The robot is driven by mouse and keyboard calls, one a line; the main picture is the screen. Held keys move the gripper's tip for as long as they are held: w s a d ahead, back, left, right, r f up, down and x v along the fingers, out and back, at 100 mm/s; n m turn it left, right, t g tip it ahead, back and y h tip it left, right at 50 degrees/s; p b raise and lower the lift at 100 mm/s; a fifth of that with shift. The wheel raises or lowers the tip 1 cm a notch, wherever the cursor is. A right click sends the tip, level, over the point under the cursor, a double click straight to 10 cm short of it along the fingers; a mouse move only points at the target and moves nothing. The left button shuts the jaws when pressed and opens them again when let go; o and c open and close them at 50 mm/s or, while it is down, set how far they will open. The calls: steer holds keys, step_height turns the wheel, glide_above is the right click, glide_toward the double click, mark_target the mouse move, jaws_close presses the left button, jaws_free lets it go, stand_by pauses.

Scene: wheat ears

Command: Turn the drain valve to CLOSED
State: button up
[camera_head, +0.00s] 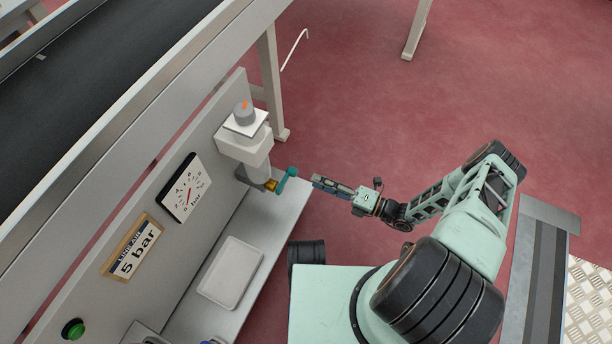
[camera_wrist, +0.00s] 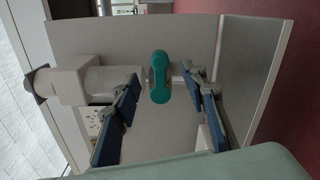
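The drain valve has a teal handle (camera_head: 287,180) on a brass-coloured body (camera_head: 271,186), at the bottom of the white and grey regulator unit (camera_head: 245,137) on the panel. In the wrist view the teal handle (camera_wrist: 160,77) runs up and down the picture, with a rounded knob at each end. My gripper (camera_head: 318,181) is just right of the handle, with a small gap between them. In the wrist view my gripper (camera_wrist: 160,80) has its blue-padded fingers spread, with the handle seen between the tips. I cannot read any OPEN or CLOSED marking.
A pressure gauge (camera_head: 186,188), a "5 bar" label (camera_head: 135,248) and a green button (camera_head: 73,329) are on the panel. A white tray (camera_head: 231,273) lies on the shelf below. A black conveyor belt (camera_head: 95,50) runs above. The red floor right of the panel is open.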

steer(key=shift+v, duration=2.35)
